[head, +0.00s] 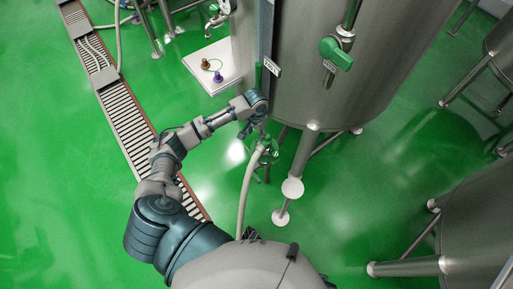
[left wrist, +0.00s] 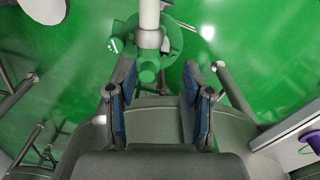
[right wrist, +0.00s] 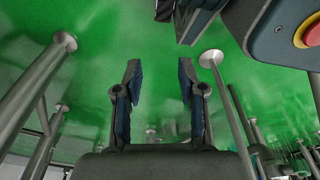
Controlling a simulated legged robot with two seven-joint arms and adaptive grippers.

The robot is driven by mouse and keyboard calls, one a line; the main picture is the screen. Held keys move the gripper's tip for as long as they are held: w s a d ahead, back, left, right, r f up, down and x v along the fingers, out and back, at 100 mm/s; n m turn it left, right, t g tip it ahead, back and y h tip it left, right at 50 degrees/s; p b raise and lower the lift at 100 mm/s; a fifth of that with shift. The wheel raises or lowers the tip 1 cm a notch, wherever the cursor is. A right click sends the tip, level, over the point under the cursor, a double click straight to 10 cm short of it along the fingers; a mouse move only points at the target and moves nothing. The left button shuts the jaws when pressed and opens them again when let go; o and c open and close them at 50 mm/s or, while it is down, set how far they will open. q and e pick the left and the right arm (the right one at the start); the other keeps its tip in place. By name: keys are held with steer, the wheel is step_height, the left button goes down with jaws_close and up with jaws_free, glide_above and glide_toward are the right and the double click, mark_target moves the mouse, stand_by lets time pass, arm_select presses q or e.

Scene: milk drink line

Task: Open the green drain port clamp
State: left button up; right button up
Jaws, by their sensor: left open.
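The green drain port clamp (head: 268,148) sits low beside the large steel tank, where a pale hose (head: 246,195) joins. In the left wrist view the green clamp (left wrist: 150,62) lies just beyond the fingertips, around a pale pipe or hose. My left gripper (left wrist: 158,72) is open, with a finger on either side of the clamp's near end and nothing visibly held. In the head view my left gripper (head: 248,130) is small, just up and left of the clamp. My right gripper (right wrist: 158,72) is open and empty over the green floor; the head view does not show it.
The steel tank (head: 365,95) with a green-handled valve (head: 336,52) stands close behind the clamp. A tank leg (head: 303,158) is right of it. A white shelf (head: 212,82) holds small brown and purple parts. A floor drain grate (head: 130,122) runs left; open floor surrounds it.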

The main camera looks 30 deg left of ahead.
mark_target(256, 148)
arm_select(q)
step_height(256, 148, down, 11)
steer(key=shift+f+b, duration=0.1)
steer(key=shift+b, duration=1)
steer(key=shift+f, duration=0.6)
arm_select(e)
steer(key=w+r, duration=0.3)
steer(key=r, duration=0.2)
steer(key=shift+w+a+r, duration=0.3)
steer(key=shift+w+r, duration=0.05)
steer(key=shift+w, duration=0.05)
arm_select(q)
jaws_close()
arm_select(e)
steer(key=shift+w, duration=0.1)
